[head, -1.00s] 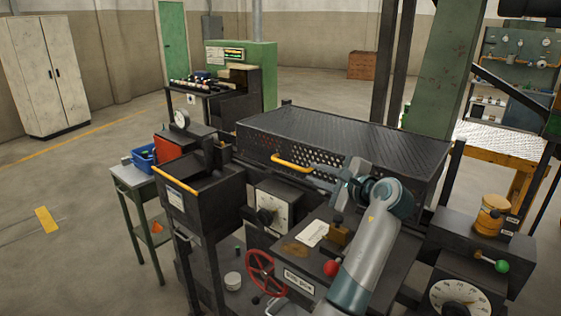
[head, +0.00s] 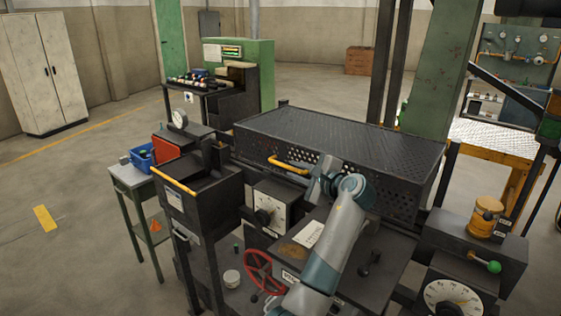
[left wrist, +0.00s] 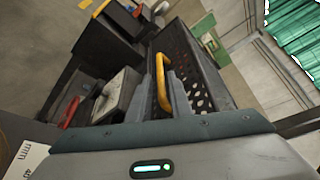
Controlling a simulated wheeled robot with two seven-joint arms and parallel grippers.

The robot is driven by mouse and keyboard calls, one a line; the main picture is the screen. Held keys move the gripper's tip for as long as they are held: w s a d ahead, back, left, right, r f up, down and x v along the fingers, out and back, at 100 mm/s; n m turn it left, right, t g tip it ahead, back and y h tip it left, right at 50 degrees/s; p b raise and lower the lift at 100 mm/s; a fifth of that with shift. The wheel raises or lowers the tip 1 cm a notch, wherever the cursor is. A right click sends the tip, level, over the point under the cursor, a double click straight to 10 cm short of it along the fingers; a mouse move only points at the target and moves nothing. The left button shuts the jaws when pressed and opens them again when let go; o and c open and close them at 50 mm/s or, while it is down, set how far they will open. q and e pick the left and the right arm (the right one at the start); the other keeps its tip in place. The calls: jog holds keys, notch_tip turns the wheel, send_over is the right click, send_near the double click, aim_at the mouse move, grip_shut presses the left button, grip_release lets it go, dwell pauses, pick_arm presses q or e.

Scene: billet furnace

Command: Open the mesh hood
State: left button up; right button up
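The mesh hood (head: 340,145) is a long black box with a ribbed top and perforated front, lying closed. Its yellow bar handle (head: 290,165) is on the front face, toward the left. My left gripper (head: 312,172) is at the right end of this handle; its fingertips are partly hidden in the head view. In the left wrist view, the yellow handle (left wrist: 161,80) stands between the two grey fingers of my left gripper (left wrist: 164,95), which look apart. Contact with the handle is not clear. My right gripper is not in view.
A dark bin with a yellow bar (head: 173,180) stands left of the hood. A dial box (head: 268,207) and red handwheel (head: 262,270) are below the handle. A control box with a green knob (head: 492,266) is at the right. A green post (head: 435,70) rises behind the hood.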

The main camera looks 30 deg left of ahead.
aim_at(284, 165)
pick_arm(q)
jog(key=p+x, duration=0.2)
jog(key=x, duration=0.7)
jog(key=shift+a, duration=0.1)
jog(key=shift+c, duration=0.4)
grip_shut()
